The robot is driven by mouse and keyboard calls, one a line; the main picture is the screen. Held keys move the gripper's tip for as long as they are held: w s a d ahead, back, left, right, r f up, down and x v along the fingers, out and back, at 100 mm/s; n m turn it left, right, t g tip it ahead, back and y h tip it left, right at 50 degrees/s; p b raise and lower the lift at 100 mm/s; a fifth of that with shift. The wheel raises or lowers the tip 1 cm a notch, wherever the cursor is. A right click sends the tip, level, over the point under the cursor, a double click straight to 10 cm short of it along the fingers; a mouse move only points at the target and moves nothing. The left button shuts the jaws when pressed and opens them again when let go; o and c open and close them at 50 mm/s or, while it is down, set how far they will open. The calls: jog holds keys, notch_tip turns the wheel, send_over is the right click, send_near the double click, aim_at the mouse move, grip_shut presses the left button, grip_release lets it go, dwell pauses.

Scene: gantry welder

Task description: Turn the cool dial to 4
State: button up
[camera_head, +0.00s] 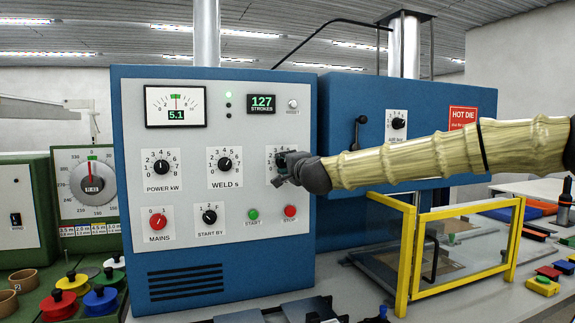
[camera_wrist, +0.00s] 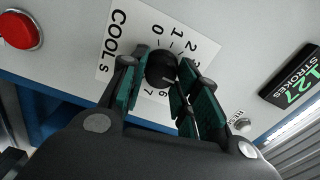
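The cool dial is a black round knob (camera_wrist: 162,66) on a white plate marked "COOL s" (camera_wrist: 117,45), on the blue machine's grey front panel. In the wrist view the knob sits between the fingertips of my gripper (camera_wrist: 165,75), one green pad on each side close against it. The fingers are partly closed and appear shut on the knob. A white mark shows on the knob's lower side, near the 6, but the exact reading is unclear. Digits 4 and 5 are hidden by a finger. In the head view my gripper (camera_head: 290,168) covers most of the dial's plate (camera_head: 272,152).
The weld dial (camera_head: 224,164) and power dial (camera_head: 161,166) are to the left. The green start button (camera_head: 253,214) and red stop button (camera_head: 290,211) are just below my gripper. The strokes display (camera_head: 261,103) and reset button (camera_head: 293,103) are above. A yellow-framed guard (camera_head: 460,212) stands right.

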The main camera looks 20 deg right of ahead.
jog(key=o, duration=0.4)
jog(key=shift+d, duration=0.15)
jog(key=shift+o, duration=0.2)
jog(key=shift+s, duration=0.1)
jog(key=s, duration=1.1)
jog(key=shift+s+d, duration=0.15)
jog(key=shift+s, duration=0.2)
jog(key=shift+d, duration=0.1)
